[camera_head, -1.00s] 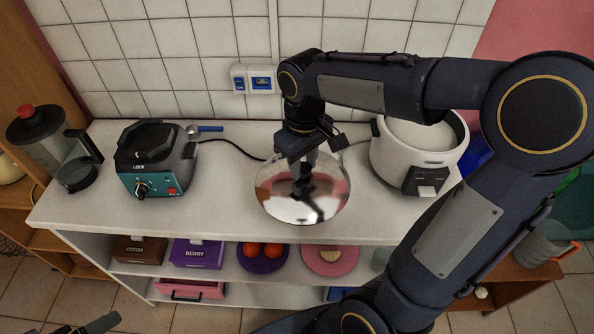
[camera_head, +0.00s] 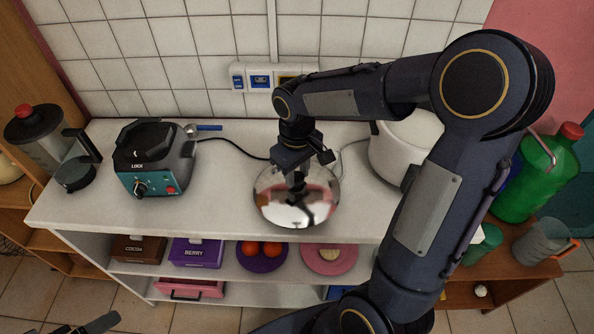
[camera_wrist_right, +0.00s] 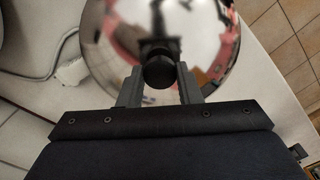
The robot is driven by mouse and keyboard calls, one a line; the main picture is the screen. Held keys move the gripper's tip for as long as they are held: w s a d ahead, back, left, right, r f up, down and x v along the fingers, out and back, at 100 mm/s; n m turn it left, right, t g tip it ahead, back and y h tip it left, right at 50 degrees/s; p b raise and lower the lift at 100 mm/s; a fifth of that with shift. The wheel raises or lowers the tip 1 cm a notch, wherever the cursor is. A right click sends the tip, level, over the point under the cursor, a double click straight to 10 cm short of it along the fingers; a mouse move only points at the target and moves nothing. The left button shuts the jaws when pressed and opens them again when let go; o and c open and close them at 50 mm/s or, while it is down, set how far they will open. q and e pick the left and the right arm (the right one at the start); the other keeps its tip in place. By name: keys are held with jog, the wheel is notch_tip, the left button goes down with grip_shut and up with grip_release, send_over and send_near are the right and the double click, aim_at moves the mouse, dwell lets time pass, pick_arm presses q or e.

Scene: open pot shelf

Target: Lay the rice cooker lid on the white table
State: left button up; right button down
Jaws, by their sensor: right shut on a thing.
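The rice cooker lid (camera_head: 275,207), a shiny round metal dome with a dark knob, is at the front middle of the white table (camera_head: 230,202). It also fills the top of the right wrist view (camera_wrist_right: 115,40), with its knob (camera_wrist_right: 158,70) between my fingers. My right gripper (camera_head: 298,184) is shut on that knob from above. I cannot tell whether the lid's rim touches the tabletop. The white rice cooker (camera_head: 395,153) stands to the right, partly hidden by my right arm. Part of my left gripper (camera_head: 90,328) shows at the bottom left; its fingers are unclear.
A teal and black appliance (camera_head: 153,160) stands left of the lid, with a blue-handled tool (camera_head: 205,128) behind it. A black cable crosses the back. Shelves below hold boxes and plates (camera_head: 262,257). Bare tabletop lies between the appliance and the lid. A green bottle (camera_head: 525,180) stands at right.

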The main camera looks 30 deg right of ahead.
aim_at(297, 176)
jog(key=c, duration=1)
grip_release()
jog(key=shift+f, duration=0.15)
jog(key=shift+c, duration=0.2)
notch_tip(297, 176, up, 12)
jog(key=s+a+f+m+t+y, duration=0.2)
jog(key=s, duration=0.6)
jog(key=s+a+f+m+t+y, duration=0.1)
jog(key=s+a+f+m+t, duration=0.1)
jog(key=s, duration=0.7)
jog(key=shift+t+y+p, duration=0.4)
jog(key=shift+t+p, duration=0.05)
jog(key=shift+t, duration=0.35)
jog(key=shift+a, duration=0.1)
